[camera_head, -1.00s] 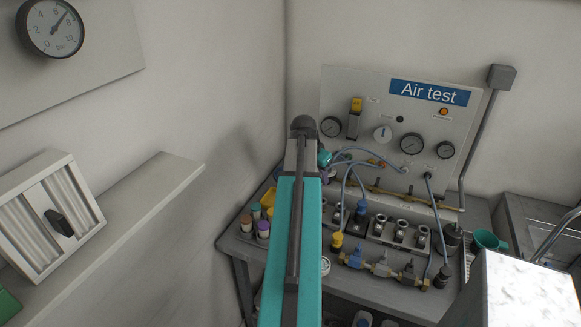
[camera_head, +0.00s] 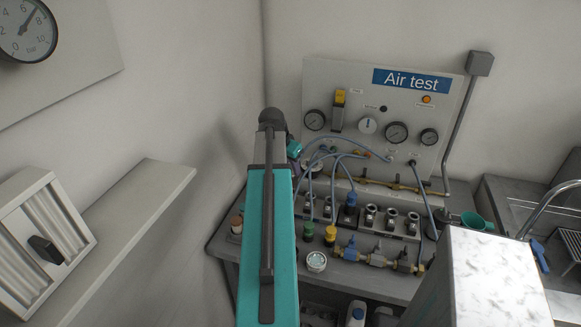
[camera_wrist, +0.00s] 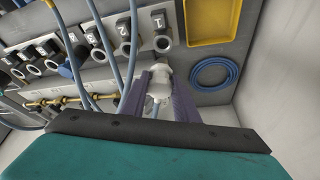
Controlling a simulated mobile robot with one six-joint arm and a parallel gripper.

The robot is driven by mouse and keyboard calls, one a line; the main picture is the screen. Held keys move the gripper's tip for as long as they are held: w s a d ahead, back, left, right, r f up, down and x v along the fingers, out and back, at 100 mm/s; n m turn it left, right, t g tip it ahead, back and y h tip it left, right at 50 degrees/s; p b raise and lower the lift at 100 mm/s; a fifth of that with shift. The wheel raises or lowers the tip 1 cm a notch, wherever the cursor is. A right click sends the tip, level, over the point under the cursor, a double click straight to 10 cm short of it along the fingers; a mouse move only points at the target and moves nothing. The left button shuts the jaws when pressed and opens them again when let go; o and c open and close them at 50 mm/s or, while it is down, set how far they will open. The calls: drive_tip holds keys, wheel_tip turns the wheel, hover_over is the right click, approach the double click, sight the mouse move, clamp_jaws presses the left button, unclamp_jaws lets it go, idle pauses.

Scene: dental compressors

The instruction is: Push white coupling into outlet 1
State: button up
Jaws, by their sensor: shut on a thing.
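My gripper (camera_wrist: 157,76) is shut on the white coupling (camera_wrist: 158,88), which sits between its two purple fingers in the wrist view. Outlet 1 (camera_wrist: 163,42), a metal ring under a black label marked 1, lies just beyond the fingertips. The coupling's far end looks close to the ring, and I cannot tell whether they touch. In the head view my arm covers most of the gripper (camera_head: 294,149), and the white coupling cannot be made out there.
More outlets, including outlet 2 (camera_wrist: 124,49), line up beside outlet 1, with blue hoses (camera_wrist: 131,50) crossing near them. A yellow tray (camera_wrist: 213,20) and a coiled blue hose (camera_wrist: 215,74) lie on the other side. The gauge panel (camera_head: 350,90) stands behind the bench.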

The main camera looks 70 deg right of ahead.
drive_tip(key=shift+f+b, duration=1.5)
drive_tip(key=shift+f, duration=1.15)
drive_tip(key=shift+a+f+b, duration=0.1)
drive_tip(key=shift+f+b, duration=0.6)
drive_tip(key=shift+f, duration=0.6)
drive_tip(key=o, duration=1.2)
drive_tip(key=shift+c, duration=0.2)
drive_tip(key=b+v, duration=0.2)
drive_tip(key=v, duration=1.1)
drive_tip(key=shift+a+r, duration=0.15)
drive_tip(key=shift+r, duration=0.15)
drive_tip(key=shift+w, duration=0.1)
